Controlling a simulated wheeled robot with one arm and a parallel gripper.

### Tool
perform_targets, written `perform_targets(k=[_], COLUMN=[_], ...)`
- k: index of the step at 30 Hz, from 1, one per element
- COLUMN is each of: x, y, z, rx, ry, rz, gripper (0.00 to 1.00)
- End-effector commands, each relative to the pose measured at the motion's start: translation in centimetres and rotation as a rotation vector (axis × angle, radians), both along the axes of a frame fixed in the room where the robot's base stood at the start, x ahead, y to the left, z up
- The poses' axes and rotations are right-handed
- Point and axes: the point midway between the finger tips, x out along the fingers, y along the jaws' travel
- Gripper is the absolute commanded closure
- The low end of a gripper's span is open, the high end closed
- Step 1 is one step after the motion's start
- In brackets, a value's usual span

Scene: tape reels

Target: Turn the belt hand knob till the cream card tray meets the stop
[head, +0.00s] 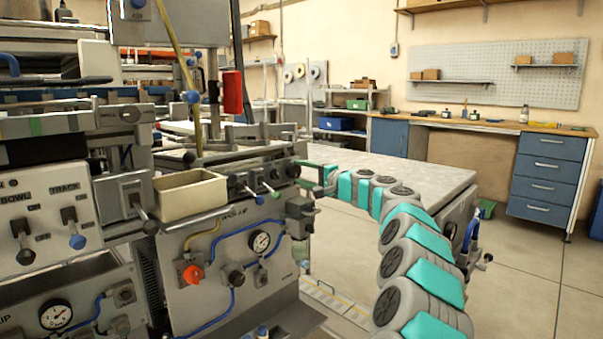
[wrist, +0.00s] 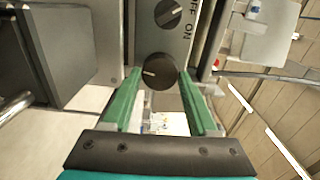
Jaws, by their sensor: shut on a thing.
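A round dark knob (wrist: 158,72) with a pale pointer line sits on a grey panel in the wrist view. The green fingers of my gripper (wrist: 161,82) lie on either side of it and are shut on it. The cream tray (head: 196,200), an open box, sits level on the machine's front left of my gripper. I cannot tell which part is the stop or whether the tray touches it.
A second dark knob (wrist: 172,13) marked ON and OFF is just above the gripped one. A dark grey block (wrist: 62,50) stands close on the left in the wrist view. In the head view a grey table (head: 400,170) lies behind my arm, with open floor at right.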

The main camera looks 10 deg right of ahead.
Motion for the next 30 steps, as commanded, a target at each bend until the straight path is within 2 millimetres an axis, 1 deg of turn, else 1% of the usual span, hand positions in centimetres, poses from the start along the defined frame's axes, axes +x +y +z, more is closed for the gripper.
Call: perform_targets(k=[6, 7, 14, 23, 26, 30], x=[0.0, 0.0, 0.0, -0.1, -0.5, -1.6], y=[-0.2, -0.2, -0.1, -0.2, -0.5, -1.3], z=[0.0, 0.0, 0.0, 0.0, 0.1, 0.0], rx=[0.001, 0.001, 0.0, 0.0, 0.0, 0.002], ry=[-0.001, -0.001, -0.001, -0.001, -0.002, -0.001], rz=[-0.004, -0.004, -0.002, -0.001, -0.002, -0.002], gripper=[0.97, 0.38, 0.12, 0.11, 0.11, 0.11])
